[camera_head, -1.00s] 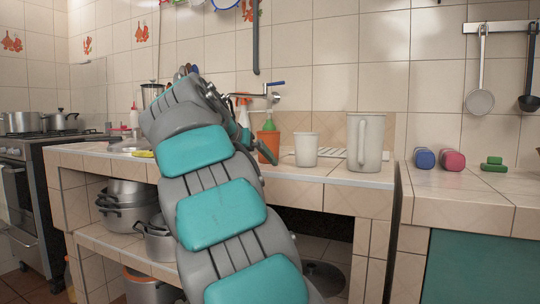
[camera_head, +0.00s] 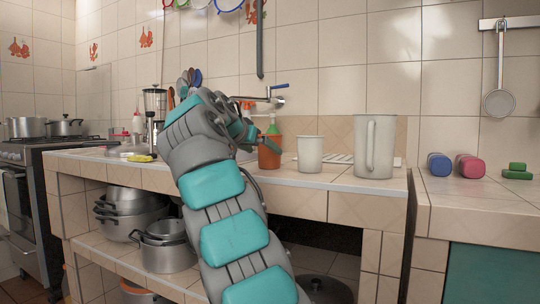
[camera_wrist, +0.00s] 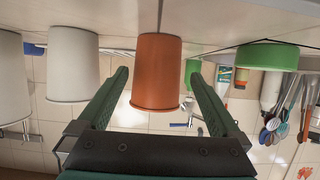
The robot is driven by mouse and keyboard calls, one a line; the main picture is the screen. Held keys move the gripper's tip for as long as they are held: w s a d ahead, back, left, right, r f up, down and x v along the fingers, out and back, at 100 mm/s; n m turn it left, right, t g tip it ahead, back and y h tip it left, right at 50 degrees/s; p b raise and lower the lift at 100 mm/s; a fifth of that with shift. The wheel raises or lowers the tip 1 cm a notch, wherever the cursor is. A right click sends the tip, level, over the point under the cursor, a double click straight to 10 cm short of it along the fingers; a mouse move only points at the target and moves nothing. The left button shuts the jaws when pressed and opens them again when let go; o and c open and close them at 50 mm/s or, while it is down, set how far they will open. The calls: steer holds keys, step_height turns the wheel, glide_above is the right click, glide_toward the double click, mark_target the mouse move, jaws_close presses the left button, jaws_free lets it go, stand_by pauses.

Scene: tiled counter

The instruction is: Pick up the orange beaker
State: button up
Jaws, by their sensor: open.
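The orange beaker (camera_head: 269,153) stands on the tiled counter, left of a white cup, in the head view. In the wrist view, which shows the scene upside down, the orange beaker (camera_wrist: 156,70) appears in the middle, framed by the two fingers. My gripper (camera_wrist: 158,76) is open, with one finger to each side of the beaker and a visible gap on both sides. I cannot tell how far the fingertips reach along it. In the head view my gripper (camera_head: 250,136) is close to the beaker's left side, partly hidden by my wrist.
The white cup (camera_head: 310,153) and a white pitcher (camera_head: 387,150) stand to the right of the beaker. A bottle with a green part (camera_head: 272,127) is behind it. A faucet (camera_head: 277,87) is on the wall above. The counter's front edge (camera_head: 330,188) runs below.

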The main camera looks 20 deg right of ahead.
mark_target(269, 152)
steer(key=x, duration=0.5)
steer(key=shift+s+d+r, duration=0.15)
steer(key=shift+c, duration=0.4)
steer(key=c, duration=1.3)
steer(key=shift+r, duration=0.2)
